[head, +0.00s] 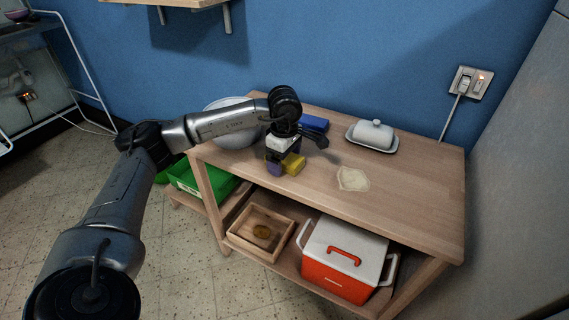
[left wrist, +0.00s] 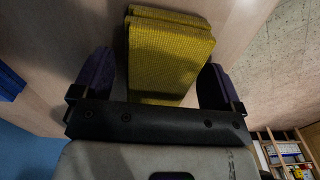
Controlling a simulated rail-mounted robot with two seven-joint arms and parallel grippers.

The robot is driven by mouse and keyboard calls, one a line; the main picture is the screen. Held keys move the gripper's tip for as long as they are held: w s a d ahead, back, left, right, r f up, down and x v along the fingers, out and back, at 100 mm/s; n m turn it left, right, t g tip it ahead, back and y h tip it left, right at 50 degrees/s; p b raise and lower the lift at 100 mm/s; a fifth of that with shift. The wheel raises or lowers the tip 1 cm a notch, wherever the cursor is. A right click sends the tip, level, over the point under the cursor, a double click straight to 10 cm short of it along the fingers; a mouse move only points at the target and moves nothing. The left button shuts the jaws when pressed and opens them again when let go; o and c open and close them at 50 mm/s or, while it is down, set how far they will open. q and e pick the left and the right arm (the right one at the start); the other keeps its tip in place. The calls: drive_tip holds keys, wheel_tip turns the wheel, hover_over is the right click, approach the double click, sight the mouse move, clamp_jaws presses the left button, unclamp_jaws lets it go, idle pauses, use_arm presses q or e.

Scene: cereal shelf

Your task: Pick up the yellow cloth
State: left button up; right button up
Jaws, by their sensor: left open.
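The yellow cloth (head: 293,164) is a small folded stack on the wooden table, close to its front edge. In the left wrist view the cloth (left wrist: 168,55) shows a woven texture and lies between two purple fingers. My left gripper (head: 280,167) is pointed down over the table at the cloth. Its fingers stand apart, one on each side of the cloth, and the gripper is open. In the head view part of the cloth is hidden by the gripper. My right gripper is not in view.
A blue block-like item (head: 314,122) lies behind the gripper. A white bowl (head: 232,136) is behind the arm. A white butter dish (head: 373,135) and a pale flat cloth (head: 352,179) are to the right. Below are a wooden box (head: 239,241) and a red-white cooler (head: 338,281).

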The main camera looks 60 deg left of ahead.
use_arm(q)
drive_tip(key=c, duration=1)
drive_tip(key=shift+r, duration=0.15)
drive_tip(key=shift+r+p, duration=0.55)
drive_tip(key=shift+r, duration=0.05)
drive_tip(key=r+p, duration=0.1)
drive_tip(key=r, duration=0.1)
drive_tip(key=r+p, duration=0.1)
drive_tip(key=p, duration=0.1)
drive_tip(key=shift+w+d+r, duration=0.15)
drive_tip(key=shift+d+r, duration=0.25)
drive_tip(key=w+d+r+p, duration=0.3)
drive_tip(key=d+r+p, duration=0.2)
drive_tip(key=d, duration=0.5)
drive_tip(key=shift+d+r+p, duration=0.25)
drive_tip(key=shift+r+p, duration=0.05)
drive_tip(key=shift+r, duration=0.15)
